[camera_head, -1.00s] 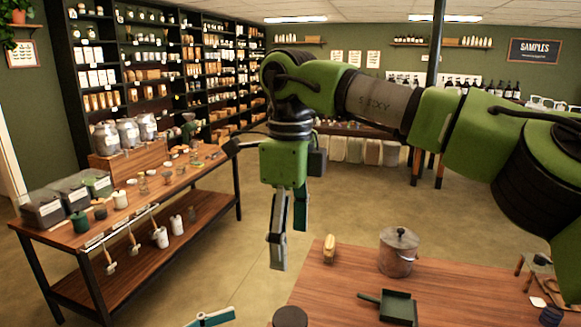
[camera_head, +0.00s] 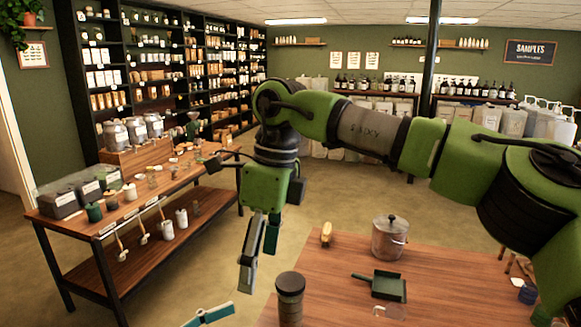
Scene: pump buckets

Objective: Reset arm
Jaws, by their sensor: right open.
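My right arm reaches in from the right across the picture. Its gripper (camera_head: 258,270) points down in the air, left of the near wooden table, with its two fingers apart and nothing between them. A small part of my left gripper (camera_head: 208,315) shows at the bottom edge, with teal and grey finger parts; most of it is cut off. Its jaw state is unclear.
The near table (camera_head: 340,270) bears a lidded metal pot (camera_head: 389,240), a green dustpan (camera_head: 384,285), a brush (camera_head: 327,234) and a dark-lidded jar (camera_head: 290,300). A display table (camera_head: 90,265) stands left. Open floor (camera_head: 215,270) lies between them. Pump containers (camera_head: 513,122) stand behind.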

